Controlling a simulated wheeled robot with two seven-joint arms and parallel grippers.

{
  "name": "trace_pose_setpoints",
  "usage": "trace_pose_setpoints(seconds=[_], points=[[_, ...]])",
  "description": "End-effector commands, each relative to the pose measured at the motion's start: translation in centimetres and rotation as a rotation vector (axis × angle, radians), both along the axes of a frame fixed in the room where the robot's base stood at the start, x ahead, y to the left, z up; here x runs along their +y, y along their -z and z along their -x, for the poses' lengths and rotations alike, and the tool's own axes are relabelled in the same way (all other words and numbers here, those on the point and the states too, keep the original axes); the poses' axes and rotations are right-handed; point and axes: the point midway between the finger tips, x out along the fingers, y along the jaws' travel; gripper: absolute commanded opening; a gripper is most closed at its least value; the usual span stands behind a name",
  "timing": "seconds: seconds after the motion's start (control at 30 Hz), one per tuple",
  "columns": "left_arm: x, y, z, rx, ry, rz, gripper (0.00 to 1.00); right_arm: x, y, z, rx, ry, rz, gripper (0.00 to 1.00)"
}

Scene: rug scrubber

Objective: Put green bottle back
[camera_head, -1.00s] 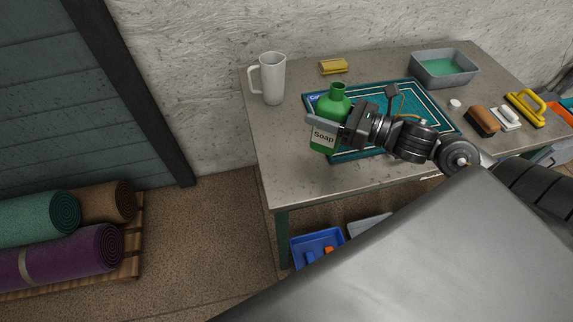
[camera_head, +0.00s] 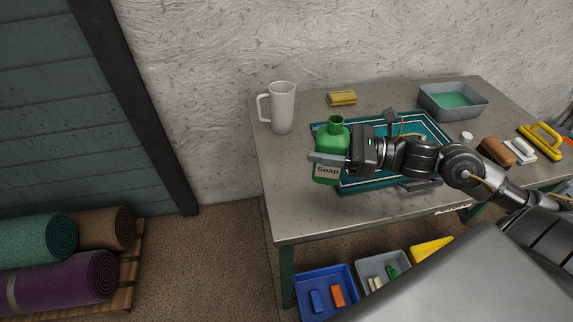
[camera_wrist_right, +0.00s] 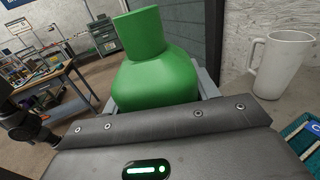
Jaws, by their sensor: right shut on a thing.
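The green bottle (camera_head: 331,136) has an open neck and a white label reading "Soap". It is upright at the left edge of the teal rug (camera_head: 378,178) on the table. My right gripper (camera_head: 328,160) is shut on the bottle, with a finger across its front just above the label. In the right wrist view the bottle (camera_wrist_right: 155,75) stands upright between the fingers. Whether its base touches the table or rug cannot be told.
A white pitcher (camera_head: 282,108) stands left of the bottle. A yellow sponge (camera_head: 342,98), grey basin (camera_head: 428,103) and brushes (camera_head: 496,151) lie further back and right. Bins (camera_head: 326,292) sit below the table. The table's front left (camera_head: 290,205) is clear.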

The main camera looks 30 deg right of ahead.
Motion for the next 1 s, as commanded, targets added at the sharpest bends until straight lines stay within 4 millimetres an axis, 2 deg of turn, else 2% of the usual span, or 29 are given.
trace_pose_setpoints(seconds=[0.03, 0.17, 0.3, 0.4, 0.53, 0.77, 1.0], points=[[0.0, -0.6, 0.0, 0.000, 0.000, 0.000, 0.55, 0.6, -0.3, -0.8, -0.006, 0.000, -0.005, 0.20], [0.0, -1.7, 0.0, 0.000, 0.000, 0.000, 0.55, 2.3, 0.7, -3.0, -0.005, -0.001, -0.007, 0.20], [0.0, -2.3, 0.0, 0.000, 0.000, 0.000, 0.55, 3.6, 3.7, -4.7, -0.001, 0.000, -0.006, 0.20], [0.0, -2.7, 0.0, 0.000, 0.000, 0.000, 0.55, 4.3, 5.2, -5.6, -0.002, -0.002, -0.005, 0.20], [0.0, -2.8, -0.1, 0.000, 0.000, 0.000, 0.55, 4.7, 6.4, -6.2, -0.001, -0.001, -0.002, 0.20], [0.0, -2.9, -0.1, -0.001, 0.000, 0.000, 0.55, 5.0, 7.0, -6.5, -0.002, -0.002, -0.001, 0.20], [0.0, -4.6, -0.2, -0.003, 0.000, 0.001, 0.55, 5.1, 9.7, -6.8, 0.001, 0.000, -0.002, 0.20]])
